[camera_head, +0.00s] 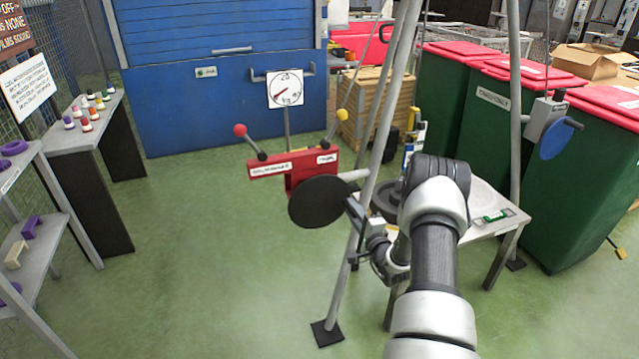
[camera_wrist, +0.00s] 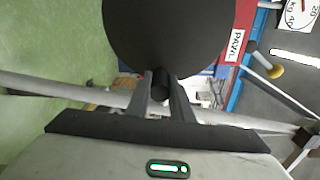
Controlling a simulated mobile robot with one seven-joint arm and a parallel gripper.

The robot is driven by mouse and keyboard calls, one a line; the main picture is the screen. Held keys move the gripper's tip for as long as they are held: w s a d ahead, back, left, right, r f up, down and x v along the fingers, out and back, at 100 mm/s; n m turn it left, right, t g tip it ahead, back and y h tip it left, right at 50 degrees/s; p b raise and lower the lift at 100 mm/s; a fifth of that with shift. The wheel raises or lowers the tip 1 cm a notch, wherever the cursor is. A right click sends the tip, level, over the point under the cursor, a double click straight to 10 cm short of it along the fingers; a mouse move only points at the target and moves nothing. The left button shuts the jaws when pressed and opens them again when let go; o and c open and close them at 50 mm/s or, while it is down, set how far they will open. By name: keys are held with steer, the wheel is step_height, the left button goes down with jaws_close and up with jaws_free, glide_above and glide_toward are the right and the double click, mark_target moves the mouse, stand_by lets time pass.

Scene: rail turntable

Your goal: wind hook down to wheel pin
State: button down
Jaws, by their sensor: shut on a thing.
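The winch is a red box (camera_head: 270,168) on the tripod leg, with a dark crank disc (camera_head: 318,204) on its near side. In the wrist view the disc (camera_wrist: 168,30) fills the upper middle, and a short black crank knob (camera_wrist: 161,88) stands out from it. My gripper (camera_wrist: 163,92) is shut on this knob, one finger on each side. A dark round wheel (camera_head: 384,197) lies on a grey table (camera_head: 488,232), partly hidden by my arm. A yellow and blue piece (camera_head: 418,133) shows above the table; I cannot tell whether it is the hook.
A red-knobbed lever (camera_head: 240,131) and a yellow-knobbed lever (camera_head: 342,115) rise from the winch. A dial (camera_head: 285,89) stands behind it. Tripod legs (camera_head: 340,285) stand close to my arm.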

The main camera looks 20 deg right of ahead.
steer(key=shift+d+r, duration=0.15)
steer(key=shift+r, duration=0.05)
steer(key=c, duration=1.4)
jaws_free()
steer(key=shift+c, duration=0.2)
steer(key=shift+o, duration=0.4)
steer(key=shift+f, duration=0.1)
steer(key=s+p, duration=0.1)
steer(key=s, duration=0.7)
steer(key=shift+a, duration=0.2)
